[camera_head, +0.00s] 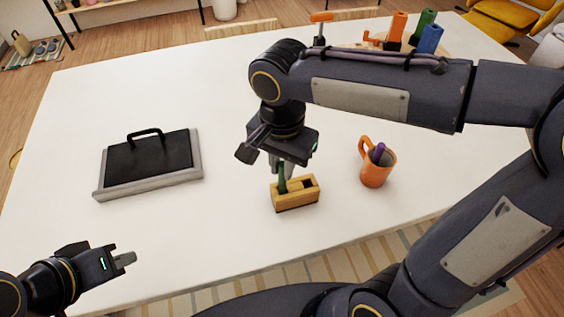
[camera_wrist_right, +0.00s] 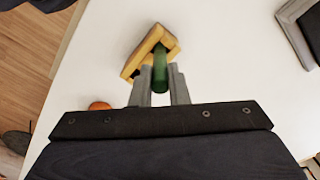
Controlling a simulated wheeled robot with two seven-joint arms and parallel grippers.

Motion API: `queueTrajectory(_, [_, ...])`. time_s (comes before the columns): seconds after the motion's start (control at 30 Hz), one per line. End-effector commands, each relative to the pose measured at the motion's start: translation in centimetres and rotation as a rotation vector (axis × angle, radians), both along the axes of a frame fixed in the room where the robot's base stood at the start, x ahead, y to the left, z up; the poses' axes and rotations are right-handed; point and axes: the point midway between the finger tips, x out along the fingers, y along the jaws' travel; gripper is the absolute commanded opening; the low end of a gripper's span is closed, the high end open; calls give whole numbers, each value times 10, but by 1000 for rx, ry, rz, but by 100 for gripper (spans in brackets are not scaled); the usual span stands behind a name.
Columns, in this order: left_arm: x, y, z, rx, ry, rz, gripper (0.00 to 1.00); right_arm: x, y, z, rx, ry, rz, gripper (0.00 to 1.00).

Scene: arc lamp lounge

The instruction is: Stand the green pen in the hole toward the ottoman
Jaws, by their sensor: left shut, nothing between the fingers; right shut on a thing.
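The wooden holder (camera_head: 296,199) stands on the white table and has two openings along its top. My right gripper (camera_head: 287,167) is above it, shut on the green pen (camera_head: 282,180). The pen is roughly upright at the left opening in the head view; whether its lower end is inside is hard to tell. The right opening looks dark and empty. In the right wrist view the pen (camera_wrist_right: 160,74) sits between the fingers, against the holder (camera_wrist_right: 138,58). My left gripper (camera_head: 125,258) is shut and empty at the table's front left.
An orange mug (camera_head: 376,172) with a purple pen (camera_head: 378,153) stands right of the holder. A black case with a handle (camera_head: 150,159) lies in a grey tray (camera_head: 150,189) at left. Coloured cylinders (camera_head: 396,27) stand at the back right. The table between tray and holder is clear.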

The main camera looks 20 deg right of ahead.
Motion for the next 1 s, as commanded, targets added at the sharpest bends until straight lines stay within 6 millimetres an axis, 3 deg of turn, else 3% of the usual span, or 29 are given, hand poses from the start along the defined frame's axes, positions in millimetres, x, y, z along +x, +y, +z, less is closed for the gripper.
queueTrajectory(0.57, [0,0,-12,0,0,0,0,0,0,-16,0,0,0,0])
queueTrajectory(0.6, [0,0,-12,0,0,0,0,0,0,-15,0,0,0,17])
queueTrajectory(0.77, [0,0,-11,0,0,0,0,0,0,-14,0,0,0,38])
queueTrajectory(1.0, [0,0,-11,0,0,0,0,0,0,-14,0,0,0,40])
